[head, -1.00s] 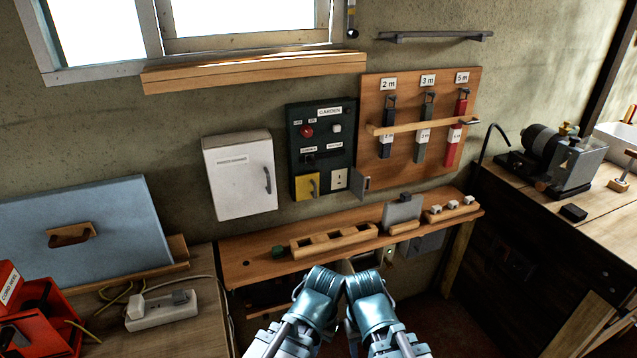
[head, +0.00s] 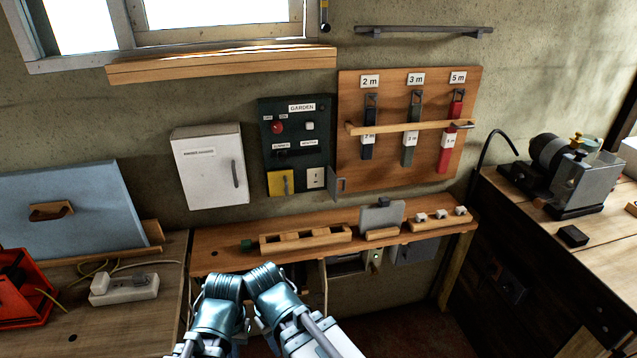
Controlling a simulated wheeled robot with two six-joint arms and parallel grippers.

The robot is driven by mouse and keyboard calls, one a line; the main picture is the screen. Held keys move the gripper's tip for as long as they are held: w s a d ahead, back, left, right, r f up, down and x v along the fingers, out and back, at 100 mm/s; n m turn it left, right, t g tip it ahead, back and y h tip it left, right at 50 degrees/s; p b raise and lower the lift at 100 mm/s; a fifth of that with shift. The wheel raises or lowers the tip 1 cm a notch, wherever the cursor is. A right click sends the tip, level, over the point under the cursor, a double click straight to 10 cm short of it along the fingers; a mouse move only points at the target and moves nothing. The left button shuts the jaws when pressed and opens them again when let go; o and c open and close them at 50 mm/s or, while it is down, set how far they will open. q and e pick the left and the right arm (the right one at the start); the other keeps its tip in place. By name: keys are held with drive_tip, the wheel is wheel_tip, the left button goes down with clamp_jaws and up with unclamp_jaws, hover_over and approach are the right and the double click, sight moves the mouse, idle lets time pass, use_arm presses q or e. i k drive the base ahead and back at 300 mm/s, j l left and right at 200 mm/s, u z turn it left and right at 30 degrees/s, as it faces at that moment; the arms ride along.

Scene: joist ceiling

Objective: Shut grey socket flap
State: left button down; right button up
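The grey flap (head: 338,188) stands open at the lower right of the dark green GARDEN panel (head: 295,115), sticking out from the wall. The white socket (head: 316,178) to its left is uncovered. A yellow flap with a handle (head: 281,183) lies flat over the spot left of that socket. My two arms show as teal links at the bottom, close together, well below the panel and apart from the flap. No fingers of either gripper can be made out; both grippers are hidden or out of frame.
A shelf (head: 215,262) with a wooden block rack (head: 305,240) and a grey plate (head: 382,216) runs below the panel. A white cabinet (head: 210,166) is at its left, a board of hanging tags (head: 388,85) at its right. The space before the flap is clear.

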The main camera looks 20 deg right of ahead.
sight(332, 180)
drive_tip(key=l, duration=0.45)
drive_tip(key=k+l+u, duration=0.1)
drive_tip(key=l, duration=0.3)
drive_tip(key=k+l+u, duration=0.1)
drive_tip(key=l, duration=0.3)
drive_tip(key=k+l, duration=0.15)
drive_tip(key=l, duration=0.3)
drive_tip(key=k+l+u, duration=0.1)
drive_tip(key=l, duration=0.3)
drive_tip(key=k+l, duration=0.1)
drive_tip(key=l, duration=0.3)
drive_tip(key=u, duration=0.05)
